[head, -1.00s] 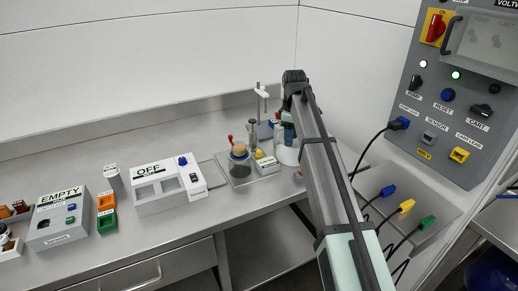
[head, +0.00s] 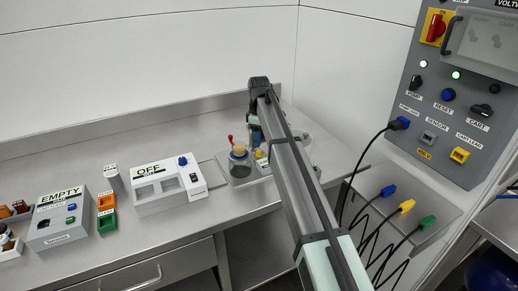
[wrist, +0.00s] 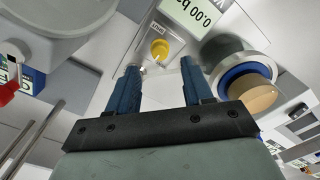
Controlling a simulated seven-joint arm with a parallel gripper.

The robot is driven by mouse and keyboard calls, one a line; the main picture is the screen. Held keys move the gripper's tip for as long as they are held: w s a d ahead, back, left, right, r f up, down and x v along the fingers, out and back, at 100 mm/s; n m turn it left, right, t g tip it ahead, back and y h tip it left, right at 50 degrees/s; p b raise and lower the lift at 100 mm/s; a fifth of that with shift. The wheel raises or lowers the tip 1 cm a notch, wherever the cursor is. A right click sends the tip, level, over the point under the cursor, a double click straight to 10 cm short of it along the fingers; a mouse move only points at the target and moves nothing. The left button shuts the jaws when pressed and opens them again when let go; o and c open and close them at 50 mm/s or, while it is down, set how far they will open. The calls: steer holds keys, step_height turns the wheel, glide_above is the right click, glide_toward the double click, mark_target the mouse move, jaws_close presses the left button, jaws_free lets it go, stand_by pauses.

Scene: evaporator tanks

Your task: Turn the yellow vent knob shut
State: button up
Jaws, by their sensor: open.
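The yellow vent knob (wrist: 160,48) shows in the wrist view on a pale box, below a display reading "0.00" and beside a small label. My gripper (wrist: 158,68) is open, with its two blue fingers pointing towards the knob. The knob lies just beyond the fingertips, between their lines and apart from them. In the head view the knob shows as a small yellow spot (head: 259,154) next to my arm, which covers part of its box. My gripper's fingers (head: 255,135) are only partly visible there, above the bench.
A jar with a tan stopper and blue collar (wrist: 255,92) stands close to the right finger in the wrist view. It also stands left of my arm in the head view (head: 239,165). A large pale round vessel (wrist: 50,15) is at upper left.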

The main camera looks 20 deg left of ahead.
mark_target(259, 151)
steer(key=shift+f, duration=2.7)
steer(key=shift+c, duration=0.2)
jaws_close()
